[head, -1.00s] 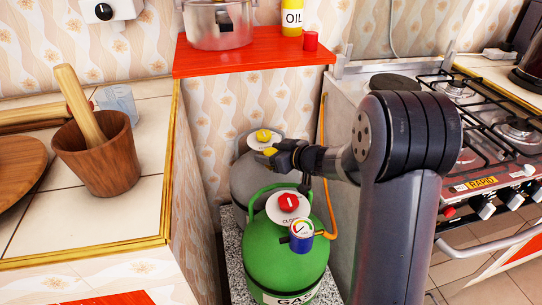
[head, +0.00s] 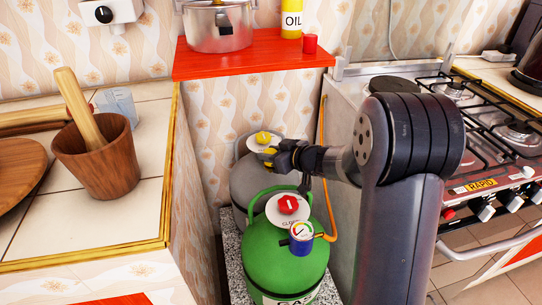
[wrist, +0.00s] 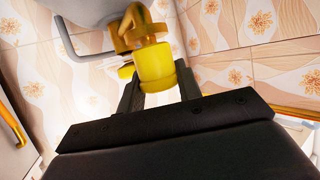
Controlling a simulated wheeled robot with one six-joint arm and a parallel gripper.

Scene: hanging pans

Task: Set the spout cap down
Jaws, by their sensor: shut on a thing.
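A yellow spout cap (wrist: 157,70) sits between the two fingers of my gripper (wrist: 160,88) in the wrist view. The gripper is shut on it. A brass-yellow valve (wrist: 141,25) is right behind the cap; I cannot tell whether the cap still touches it. In the head view my gripper (head: 274,157) is at the near side of the top of a grey gas cylinder (head: 256,184). The cylinder has a yellow knob (head: 263,137) on a pale disc. The fingers hide part of the cap there.
A green gas cylinder (head: 283,257) with a red knob and a blue gauge stands in front, below my arm. A red shelf (head: 256,63) with a pot and oil bottle is above. A tiled counter (head: 60,215) is left, a stove (head: 490,150) right.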

